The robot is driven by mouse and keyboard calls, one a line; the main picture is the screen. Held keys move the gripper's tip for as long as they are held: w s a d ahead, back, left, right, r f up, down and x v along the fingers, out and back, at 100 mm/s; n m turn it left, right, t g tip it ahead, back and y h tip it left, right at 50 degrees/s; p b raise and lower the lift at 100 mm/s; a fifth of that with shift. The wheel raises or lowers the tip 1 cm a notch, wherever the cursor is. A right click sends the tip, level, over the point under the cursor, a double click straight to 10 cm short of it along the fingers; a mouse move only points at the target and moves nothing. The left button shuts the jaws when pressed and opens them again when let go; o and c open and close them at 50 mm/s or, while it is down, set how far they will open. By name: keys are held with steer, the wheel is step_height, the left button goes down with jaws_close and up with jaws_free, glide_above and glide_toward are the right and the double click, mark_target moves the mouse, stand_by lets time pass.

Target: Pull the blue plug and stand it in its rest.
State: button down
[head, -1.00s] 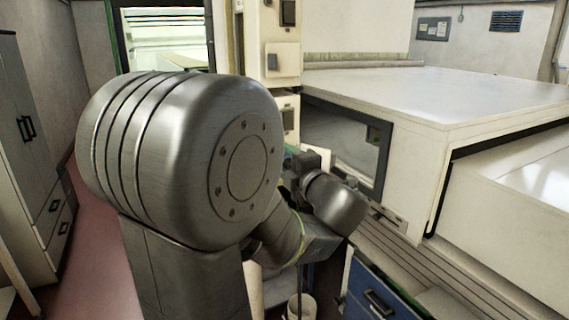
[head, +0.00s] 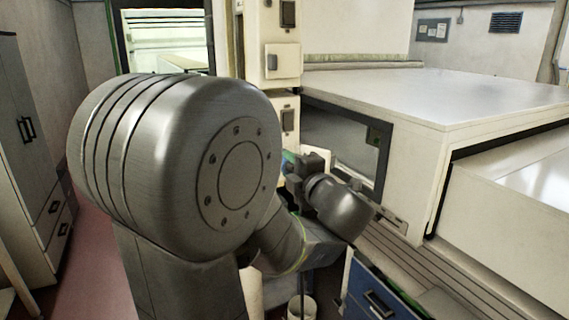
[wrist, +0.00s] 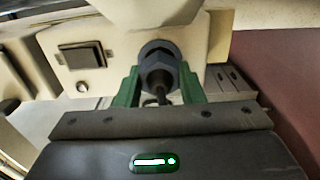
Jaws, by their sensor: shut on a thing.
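The plug (wrist: 159,66) shows in the wrist view as a dark blue-grey, hexagonal body with a dark stem towards me. My gripper (wrist: 159,80) has its green fingers on both sides of the plug and is shut on it. A cream housing (wrist: 110,35) lies just beyond; I cannot tell whether the plug is seated in it or clear of it. In the head view my gripper (head: 290,160) is mostly hidden behind my arm, and the plug cannot be made out. I cannot identify the rest in either view.
A large cream machine (head: 450,95) with a dark-framed window stands close to the right of my wrist. A blue drawer (head: 372,295) and a white bucket (head: 301,307) are below. Cabinets (head: 30,170) stand at the left, with open reddish floor (head: 95,270) beside them.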

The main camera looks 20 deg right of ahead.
mark_target(291, 167)
steer(key=shift+s+d, duration=0.15)
steer(key=shift+s, duration=2.25)
